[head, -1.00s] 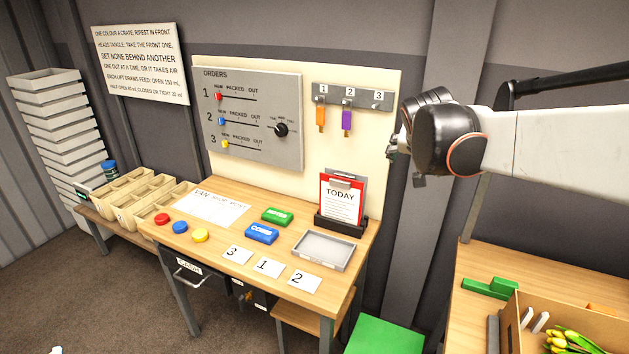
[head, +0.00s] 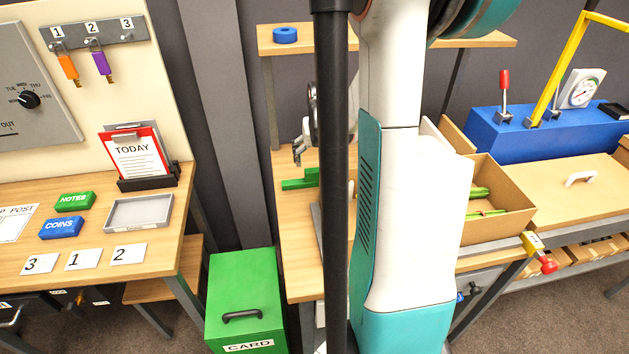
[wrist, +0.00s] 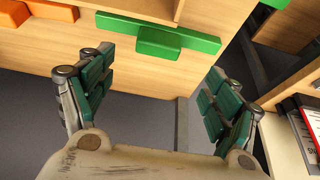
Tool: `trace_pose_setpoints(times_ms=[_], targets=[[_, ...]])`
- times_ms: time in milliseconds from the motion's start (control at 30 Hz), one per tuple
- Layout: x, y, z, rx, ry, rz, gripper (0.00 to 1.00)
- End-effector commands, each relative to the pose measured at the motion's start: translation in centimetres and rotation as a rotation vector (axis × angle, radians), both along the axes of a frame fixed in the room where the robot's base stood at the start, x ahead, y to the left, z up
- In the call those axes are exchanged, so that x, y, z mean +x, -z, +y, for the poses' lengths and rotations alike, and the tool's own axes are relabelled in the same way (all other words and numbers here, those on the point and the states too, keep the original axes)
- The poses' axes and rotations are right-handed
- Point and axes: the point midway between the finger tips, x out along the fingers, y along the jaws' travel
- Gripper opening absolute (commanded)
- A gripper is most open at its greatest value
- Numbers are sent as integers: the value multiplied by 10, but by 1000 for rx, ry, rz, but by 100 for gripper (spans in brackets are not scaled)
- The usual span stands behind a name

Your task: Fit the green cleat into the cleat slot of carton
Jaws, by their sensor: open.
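The green cleat (wrist: 203,41) lies on the wooden bench in the wrist view, a long bar with a thicker block at its middle. It also shows in the head view (head: 299,183), partly behind my arm. My gripper (wrist: 160,72) is open and empty, its two green-padded fingers spread apart, with the cleat beyond the fingertips. In the head view my gripper (head: 300,154) is mostly hidden, close to the cleat. The carton (head: 508,214) is an open cardboard box right of my arm with green stems inside. Its cleat slot cannot be made out.
Orange pieces (wrist: 52,11) lie left of the cleat in the wrist view. A green CARD box (head: 243,300) stands on the floor left of the bench. A blue press-like unit (head: 560,130) with a yellow lever stands at the right.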

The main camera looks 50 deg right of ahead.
Motion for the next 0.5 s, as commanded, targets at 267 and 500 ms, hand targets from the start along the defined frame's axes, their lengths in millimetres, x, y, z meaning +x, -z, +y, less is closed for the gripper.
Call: trace_pose_setpoints(times_ms=[267, 500], targets=[[13, 42, -11, -1, 0, 0, 82], [16, 52, -14, -1, 1, 0, 82]])
